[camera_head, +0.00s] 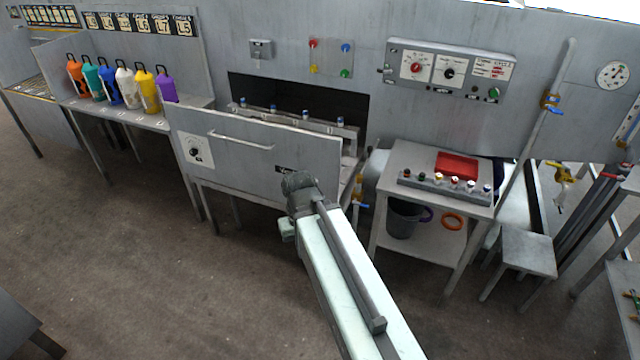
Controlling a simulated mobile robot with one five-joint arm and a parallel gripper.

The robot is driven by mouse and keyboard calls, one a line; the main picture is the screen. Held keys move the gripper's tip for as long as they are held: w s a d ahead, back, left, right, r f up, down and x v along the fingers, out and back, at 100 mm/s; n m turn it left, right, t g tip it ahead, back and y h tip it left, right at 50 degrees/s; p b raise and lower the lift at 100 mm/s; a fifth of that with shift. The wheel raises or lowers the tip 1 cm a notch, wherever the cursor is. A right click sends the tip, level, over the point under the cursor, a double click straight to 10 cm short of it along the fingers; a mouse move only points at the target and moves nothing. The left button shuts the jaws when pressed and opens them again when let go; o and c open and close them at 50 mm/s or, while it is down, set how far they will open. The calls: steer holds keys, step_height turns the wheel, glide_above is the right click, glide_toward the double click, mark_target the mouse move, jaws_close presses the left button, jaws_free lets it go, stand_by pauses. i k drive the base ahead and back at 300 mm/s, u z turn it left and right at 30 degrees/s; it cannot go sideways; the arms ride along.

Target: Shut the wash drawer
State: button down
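The wash drawer, as I take it, is the wide grey box with a bar handle (240,141) on its front panel (262,165), in the middle of the head view. It stands out from the wall, open. Behind its front a dark recess (260,92) shows, with a grey rack (290,118) of several small blue-topped cylinders. My gripper (297,184) is at the lower right of the drawer front in the picture, overlapping its lower edge. I cannot tell whether it touches the panel. Its fingers are hidden or too small to make out.
A side table (440,160) with a red tray (457,164) and a row of knobs stands right of the drawer. Several coloured bottles (125,85) stand on a left bench. A small stool (527,252) is at right. The floor (170,270) in front is clear.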

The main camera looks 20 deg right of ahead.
mark_target(250, 155)
steer(key=z, duration=2)
steer(key=i, duration=1.4)
steer(key=u, duration=3.7)
steer(key=i, duration=1.1)
steer(key=z, duration=0.1)
